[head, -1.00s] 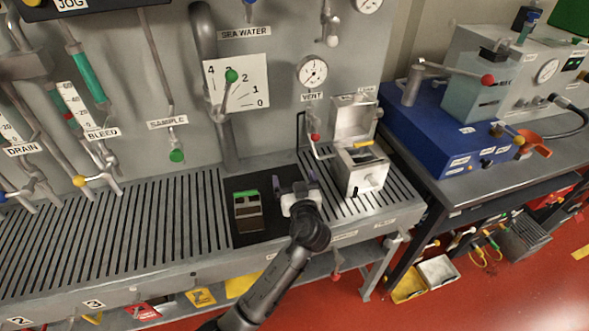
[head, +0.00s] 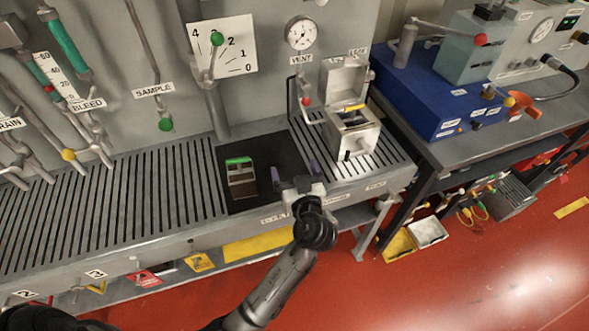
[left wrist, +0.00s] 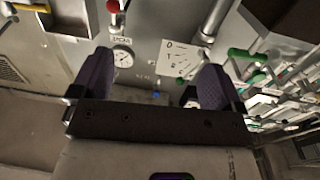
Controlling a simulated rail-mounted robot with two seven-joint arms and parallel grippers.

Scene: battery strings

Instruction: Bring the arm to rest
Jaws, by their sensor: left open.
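My left arm comes up from the bottom of the head view. Its gripper (head: 294,172) is open, with two purple finger pads apart and nothing between them. It is over the front part of the dark mat (head: 262,157) on the bench. In the left wrist view the open fingers (left wrist: 157,85) frame the panel, with the gauge and numbered dial plate behind them. My right gripper does not show.
A green-topped box (head: 241,178) stands on the mat, left of the gripper. A metal box with a raised lid (head: 350,135) stands to the right. The slotted bench (head: 120,205) runs left. A blue unit (head: 440,110) sits on the side table. Red floor is clear in front.

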